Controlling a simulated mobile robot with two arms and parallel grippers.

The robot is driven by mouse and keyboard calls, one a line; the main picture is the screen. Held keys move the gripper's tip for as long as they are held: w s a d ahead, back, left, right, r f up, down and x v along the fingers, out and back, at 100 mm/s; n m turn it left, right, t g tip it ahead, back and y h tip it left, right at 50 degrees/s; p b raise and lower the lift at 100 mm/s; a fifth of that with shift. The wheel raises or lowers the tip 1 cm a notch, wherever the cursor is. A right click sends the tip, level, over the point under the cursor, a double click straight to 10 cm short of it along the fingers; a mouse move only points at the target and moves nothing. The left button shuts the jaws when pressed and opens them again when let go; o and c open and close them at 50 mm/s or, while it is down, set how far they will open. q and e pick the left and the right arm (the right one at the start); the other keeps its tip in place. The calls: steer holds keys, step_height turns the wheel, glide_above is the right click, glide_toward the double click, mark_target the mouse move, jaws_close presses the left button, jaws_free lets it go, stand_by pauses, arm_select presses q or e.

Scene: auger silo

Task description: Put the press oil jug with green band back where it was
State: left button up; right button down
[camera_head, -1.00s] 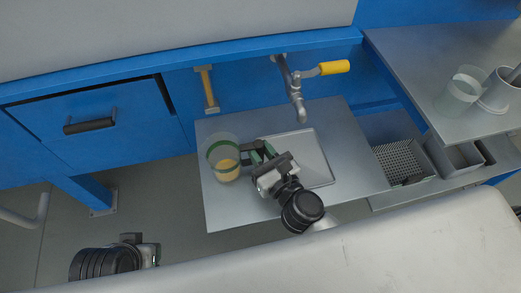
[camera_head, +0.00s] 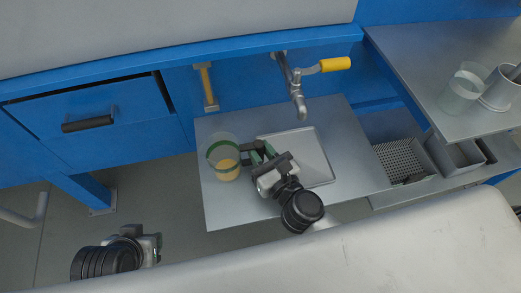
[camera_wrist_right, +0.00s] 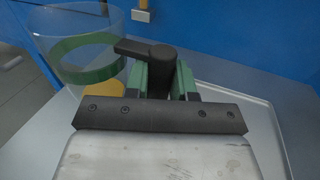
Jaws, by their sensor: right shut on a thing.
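The press oil jug with green band (camera_head: 223,155) is clear, with yellow oil in its lower part. It is upright over the left part of the steel shelf (camera_head: 225,210); I cannot tell whether its base touches the shelf. My right gripper (camera_head: 250,154) is to its right, shut on its dark handle. In the right wrist view the jug (camera_wrist_right: 85,60) is at upper left, and its handle runs between the green fingers (camera_wrist_right: 165,80). My left gripper (camera_head: 155,248) is at the bottom left, away from the jug; its jaws are unclear.
A shallow tray (camera_head: 312,150) lies on the shelf right of the jug. A tap with a yellow lever (camera_head: 335,64) hangs above it. At right, a clear vessel (camera_head: 456,96) and a grey pot (camera_head: 498,94) stand on a higher bench. A perforated basket (camera_head: 402,160) sits below.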

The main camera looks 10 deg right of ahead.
arm_select(q)
steer(key=shift+w+d, duration=0.1)
steer(key=shift+w, duration=0.25)
arm_select(e)
steer(key=shift+f, duration=0.15)
steer(key=c, duration=0.9)
jaws_free()
steer(key=shift+o, duration=0.2)
arm_select(q)
steer(key=shift+s, duration=0.1)
arm_select(e)
steer(key=b+v, duration=0.1)
steer(key=v, duration=0.5)
steer(key=shift+f+b, duration=0.2)
steer(key=shift+b, duration=0.15)
steer(key=b+v, duration=0.2)
steer(key=v, duration=0.2)
steer(key=shift+s+r, duration=0.15)
steer(key=shift+r, duration=0.05)
steer(key=shift+s+d, duration=0.15)
steer(key=shift+s, duration=0.1)
arm_select(q)
steer(key=w+d+r+t+h, duration=0.3)
steer(key=w+d+r+t, duration=0.1)
steer(key=w+r+t, duration=0.3)
steer(key=w+t, duration=0.2)
steer(key=t, duration=0.1)
steer(key=shift+w+r+m, duration=0.2)
steer(key=shift+r+m, duration=0.1)
